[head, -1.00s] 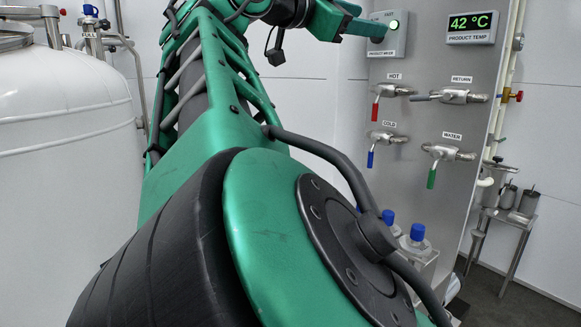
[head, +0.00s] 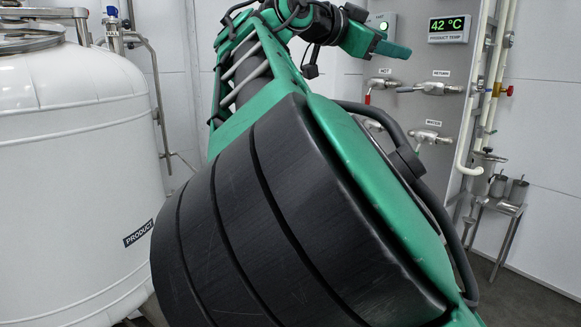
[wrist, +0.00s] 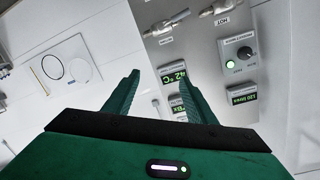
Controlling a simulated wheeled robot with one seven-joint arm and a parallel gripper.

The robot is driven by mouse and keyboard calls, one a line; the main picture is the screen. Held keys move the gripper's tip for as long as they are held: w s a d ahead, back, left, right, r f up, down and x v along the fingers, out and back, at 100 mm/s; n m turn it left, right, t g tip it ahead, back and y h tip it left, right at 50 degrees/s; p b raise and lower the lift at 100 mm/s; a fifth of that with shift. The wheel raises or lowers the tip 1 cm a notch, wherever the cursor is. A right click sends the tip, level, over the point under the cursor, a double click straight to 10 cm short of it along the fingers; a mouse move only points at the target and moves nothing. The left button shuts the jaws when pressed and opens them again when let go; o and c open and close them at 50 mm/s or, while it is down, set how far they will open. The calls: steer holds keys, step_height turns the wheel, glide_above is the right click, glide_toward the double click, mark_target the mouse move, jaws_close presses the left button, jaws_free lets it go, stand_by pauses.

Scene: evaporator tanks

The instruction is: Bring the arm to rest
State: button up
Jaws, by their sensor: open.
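My green arm fills the middle of the head view, rising from its thick black joint at the bottom to the wrist at the top. My gripper (head: 392,49) points right in front of the grey control panel (head: 415,68). In the wrist view, the two green fingers of my gripper (wrist: 157,98) stand apart with nothing between them. The panel also shows in the wrist view (wrist: 207,60), tilted, beyond the fingers. No contact with it can be seen.
A white product tank (head: 75,130) stands at left. The panel has a 42 °C display (head: 449,29) and several valves, one marked return (head: 430,88). A small metal stand (head: 505,210) with containers is at right. White pipes (head: 482,100) run beside the panel. Grey floor shows at lower right.

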steer(key=d+f+n+g+y, duration=0.2)
steer(key=d+f+g+y, duration=0.3)
steer(key=d+f, duration=1.95)
steer(key=s+d+f+n+g+y, duration=0.1)
steer(key=s+d+f+g+y, duration=0.15)
steer(key=s+d+f, duration=0.45)
steer(key=s+f+n+g+y, duration=0.2)
steer(key=s+f+n+y, duration=0.15)
steer(key=s+f, duration=0.75)
steer(key=s+a+f+n+y, duration=0.1)
steer(key=s+a, duration=0.4)
steer(key=s, duration=0.5)
steer(key=s+a+f+n+y, duration=0.2)
steer(key=s+a, duration=0.3)
steer(key=s, duration=0.5)
steer(key=shift+a+f+n, duration=0.4)
steer(key=shift+f+n, duration=0.15)
steer(key=shift+f, duration=0.2)
